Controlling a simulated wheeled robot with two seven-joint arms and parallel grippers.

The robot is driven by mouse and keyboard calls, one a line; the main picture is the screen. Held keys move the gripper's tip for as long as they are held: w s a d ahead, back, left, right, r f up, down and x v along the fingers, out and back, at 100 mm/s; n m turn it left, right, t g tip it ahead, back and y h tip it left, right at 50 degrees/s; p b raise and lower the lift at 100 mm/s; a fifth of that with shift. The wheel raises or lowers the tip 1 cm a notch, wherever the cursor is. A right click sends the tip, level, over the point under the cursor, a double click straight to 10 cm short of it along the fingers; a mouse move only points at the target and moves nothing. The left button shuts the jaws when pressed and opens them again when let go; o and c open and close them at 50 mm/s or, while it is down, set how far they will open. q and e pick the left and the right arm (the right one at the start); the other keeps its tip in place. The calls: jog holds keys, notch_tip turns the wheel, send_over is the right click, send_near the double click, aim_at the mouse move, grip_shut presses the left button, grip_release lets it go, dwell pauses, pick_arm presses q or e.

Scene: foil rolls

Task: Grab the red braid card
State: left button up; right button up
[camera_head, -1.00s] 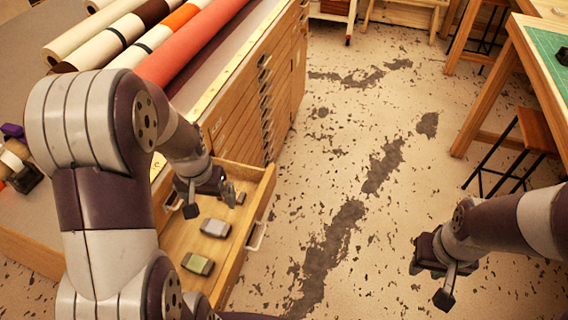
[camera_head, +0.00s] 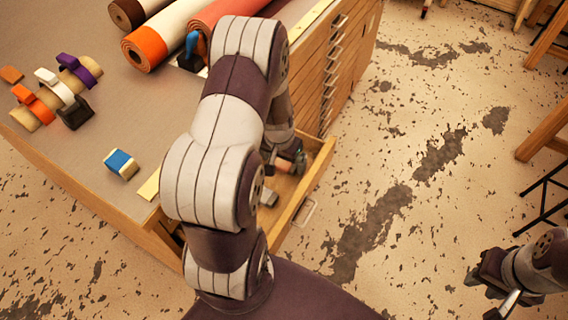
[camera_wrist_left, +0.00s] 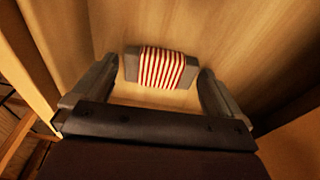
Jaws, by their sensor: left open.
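The red braid card, a dark card wrapped in red and white striped braid (camera_wrist_left: 162,68), lies on the drawer's wooden floor in the left wrist view. My left gripper (camera_head: 287,163) is down in the open drawer (camera_head: 312,184). In the left wrist view its open fingers stand either side of the card, with small gaps, and do not grip it. In the head view my left arm hides most of the drawer. My right gripper (camera_head: 487,294) is at the lower right over the floor, fingers apart and empty.
A grey card (camera_head: 268,197) lies in the drawer, partly hidden by my arm. On the cabinet top are rolls (camera_head: 150,48), a blue block (camera_head: 121,164) and a ringed roll (camera_head: 62,96).

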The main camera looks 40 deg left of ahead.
pick_arm(q)
jog(key=c, duration=0.9)
